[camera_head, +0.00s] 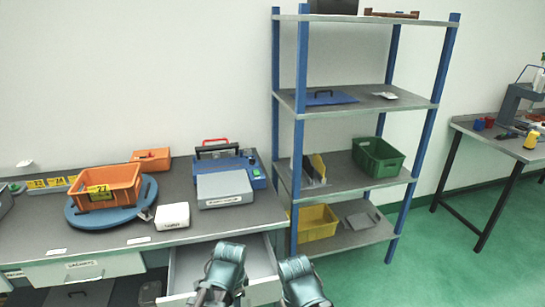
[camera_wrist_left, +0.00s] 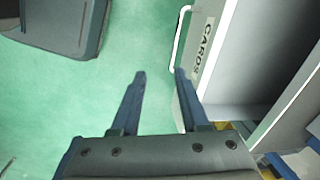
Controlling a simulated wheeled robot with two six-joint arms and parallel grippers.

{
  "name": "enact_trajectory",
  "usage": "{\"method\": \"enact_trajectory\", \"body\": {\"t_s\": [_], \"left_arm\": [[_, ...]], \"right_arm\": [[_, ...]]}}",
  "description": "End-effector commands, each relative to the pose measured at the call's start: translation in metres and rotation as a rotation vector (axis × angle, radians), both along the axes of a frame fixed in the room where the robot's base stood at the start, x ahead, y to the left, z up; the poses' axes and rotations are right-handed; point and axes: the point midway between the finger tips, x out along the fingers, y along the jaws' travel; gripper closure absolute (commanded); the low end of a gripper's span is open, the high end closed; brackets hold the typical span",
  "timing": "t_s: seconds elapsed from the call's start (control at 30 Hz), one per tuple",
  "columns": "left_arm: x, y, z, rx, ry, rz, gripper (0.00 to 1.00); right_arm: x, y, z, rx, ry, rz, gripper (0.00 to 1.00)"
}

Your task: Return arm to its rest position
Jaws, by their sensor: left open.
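My left gripper (camera_wrist_left: 160,74) is open and empty in the left wrist view, its two fingers apart over the green floor. The right-hand fingertip is close to the lower end of a white drawer handle (camera_wrist_left: 180,35); I cannot tell whether they touch. The drawer front (camera_wrist_left: 207,45) has a label that partly reads "CARDS". In the head view, my left arm (camera_head: 228,265) shows at the bottom in front of the pulled-out drawer (camera_head: 262,262), and its fingers cannot be made out. My right arm (camera_head: 300,280) is beside it, its gripper out of view.
The workbench (camera_head: 110,238) holds an orange bin (camera_head: 108,182) on a blue turntable (camera_head: 85,217), a white box (camera_head: 172,215) and a blue machine (camera_head: 250,168). A blue-post shelf (camera_head: 345,98) stands right of it. Green floor at right is clear.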

Motion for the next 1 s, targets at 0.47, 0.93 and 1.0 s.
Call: {"method": "enact_trajectory", "body": {"t_s": [0.47, 0.93, 1.0], "left_arm": [[-0.068, -0.061, -0.001, 0.009, 0.084, 0.682, 0.55], [-0.071, -0.063, -0.001, 0.013, 0.086, 0.730, 0.55], [-0.071, -0.063, -0.001, 0.013, 0.086, 0.730, 0.55]], "right_arm": [[0.000, 0.000, 0.000, 0.000, 0.000, 0.000, 0.50], [0.000, 0.000, 0.000, 0.000, 0.000, 0.000, 0.50], [0.000, 0.000, 0.000, 0.000, 0.000, 0.000, 0.50]]}}
